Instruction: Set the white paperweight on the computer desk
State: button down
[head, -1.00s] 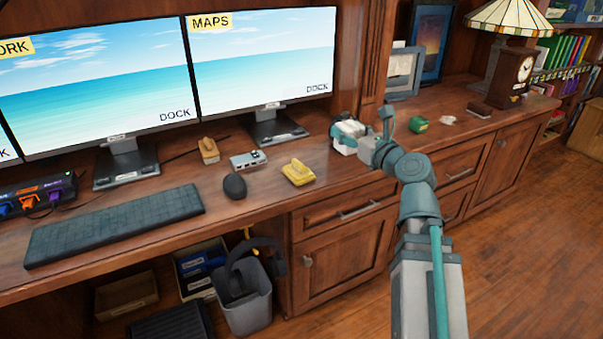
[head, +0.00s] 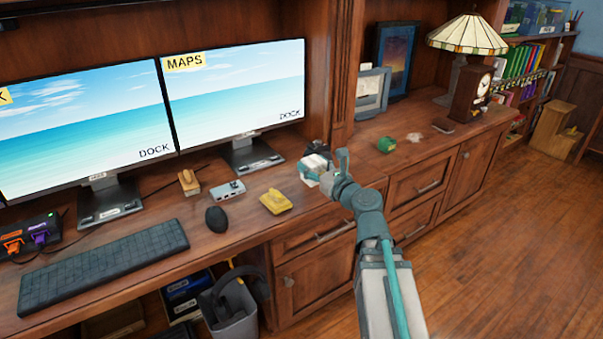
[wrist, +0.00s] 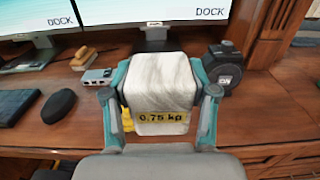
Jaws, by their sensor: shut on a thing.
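The white paperweight (wrist: 160,82) is a pale marbled block with a yellow "0.75 kg" label facing the wrist camera. My gripper (wrist: 160,100) is shut on it, one teal finger on each side. In the head view the paperweight (head: 313,164) and my gripper (head: 318,170) are over the right part of the computer desk (head: 245,238), right of the yellow object. I cannot tell whether the block's underside touches the desk. My gripper and arm hide part of it in the head view.
A yellow object (head: 276,201), grey box (head: 227,189), mouse (head: 216,219) and keyboard (head: 104,264) lie left of my gripper. A black device (wrist: 223,66) stands just right of and behind the block. Monitors (head: 237,94) stand behind. Bare wood shows near the desk's front edge.

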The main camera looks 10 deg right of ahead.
jog(key=w+f, duration=0.2)
jog(key=w, duration=0.1)
jog(key=w+a+f+b, duration=0.1)
jog(key=w+f, duration=0.1)
jog(key=w, duration=0.1)
jog(key=w+f+b, duration=0.1)
jog(key=w+f, duration=0.2)
jog(key=shift+w+a, duration=0.1)
jog(key=shift+a, duration=0.05)
jog(key=shift+w+f+b, duration=0.3)
jog(key=shift+f+b, duration=0.05)
jog(key=shift+f, duration=0.1)
jog(key=shift+w+f+b, duration=0.15)
jog(key=shift+f+b, duration=0.15)
jog(key=shift+f, duration=0.6)
jog(key=shift+w+f+b, duration=0.1)
jog(key=shift+f+b, duration=0.15)
jog(key=shift+f, duration=0.65)
jog(key=shift+f, duration=0.2)
jog(key=shift+c, duration=1.6)
grip_release()
